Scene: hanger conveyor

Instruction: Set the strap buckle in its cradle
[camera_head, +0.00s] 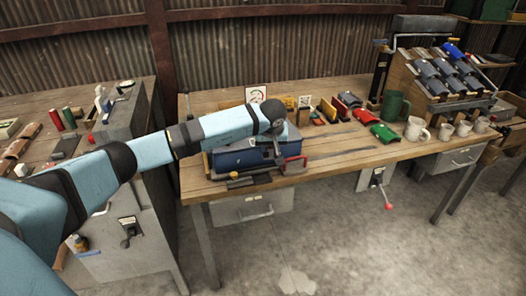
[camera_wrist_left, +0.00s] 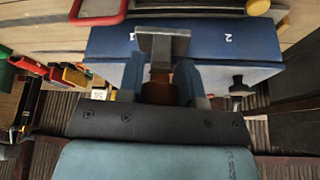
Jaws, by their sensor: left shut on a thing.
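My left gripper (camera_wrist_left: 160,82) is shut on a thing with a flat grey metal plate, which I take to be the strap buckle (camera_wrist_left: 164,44). A brown part shows between the fingers below the plate. The held thing is over a blue box (camera_wrist_left: 215,45) marked 1 and 2; whether it touches the box I cannot tell. In the head view my left gripper (camera_head: 278,148) points down at the blue box (camera_head: 238,158), and my wrist hides most of the held thing. I cannot make out the cradle for certain. My right gripper is not in view.
A red frame (camera_head: 293,165) stands at the box's right end. Dark bars (camera_head: 249,180) lie along its front. The front middle of the wooden bench (camera_head: 345,160) is clear.

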